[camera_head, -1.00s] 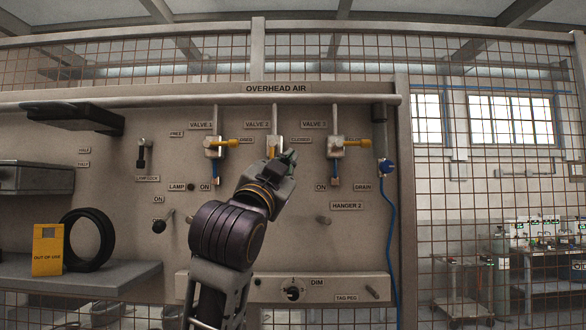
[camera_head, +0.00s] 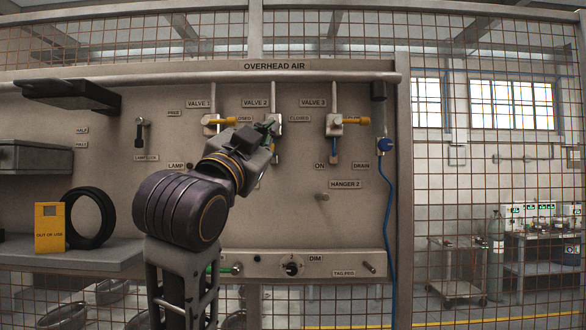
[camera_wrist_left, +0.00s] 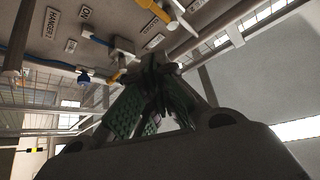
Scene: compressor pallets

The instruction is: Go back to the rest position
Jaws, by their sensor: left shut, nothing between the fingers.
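My left gripper (camera_head: 270,129) is in front of the overhead air panel (camera_head: 285,205), overlapping the lower part of valve 2 (camera_head: 277,114). I cannot tell whether it touches the valve. In the left wrist view its green-padded fingers (camera_wrist_left: 150,105) are close together with nothing seen between them. My left arm comes up from the bottom and hides part of the panel below valves 1 and 2. My right gripper is not in view.
Valve 1 (camera_head: 211,123) and valve 3 (camera_head: 334,124) flank the gripper, with yellow handles. A blue hose (camera_head: 389,220) hangs at right. An out-of-use tag (camera_head: 49,228) and black ring (camera_head: 101,220) are on the left shelf (camera_head: 80,257). A dim knob (camera_head: 292,266) sits below.

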